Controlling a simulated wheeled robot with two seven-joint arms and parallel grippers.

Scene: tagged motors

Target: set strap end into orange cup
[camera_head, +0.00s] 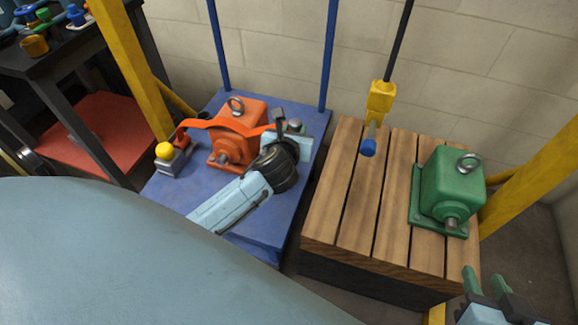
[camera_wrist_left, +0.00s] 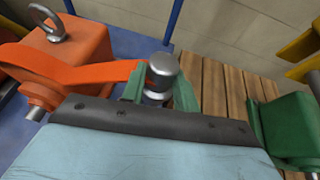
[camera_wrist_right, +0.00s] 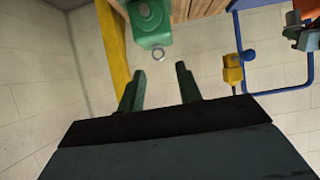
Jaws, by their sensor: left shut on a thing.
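The orange strap (camera_head: 202,123) runs across the orange motor (camera_head: 243,119) on the blue platform. Its right end is at my left gripper (camera_head: 288,138). In the left wrist view, the strap (camera_wrist_left: 65,74) reaches the green fingers, which are shut around a silver-capped strap end (camera_wrist_left: 162,73). The fingers hide its lower part. My right gripper (camera_head: 486,282) is open and empty at the lower right; its fingers stand apart in the right wrist view (camera_wrist_right: 158,88). An orange-brown cup-like piece (camera_head: 35,46) stands on the dark table at far left; I cannot tell if it is the task's cup.
A yellow ball on a grey block (camera_head: 172,162) stands at the blue platform's (camera_head: 262,232) left edge. A wooden crate (camera_head: 345,200) carries a green motor (camera_head: 450,183). A yellow hanging fitting with a blue tip (camera_head: 375,115) is above the crate. Yellow posts stand at both sides.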

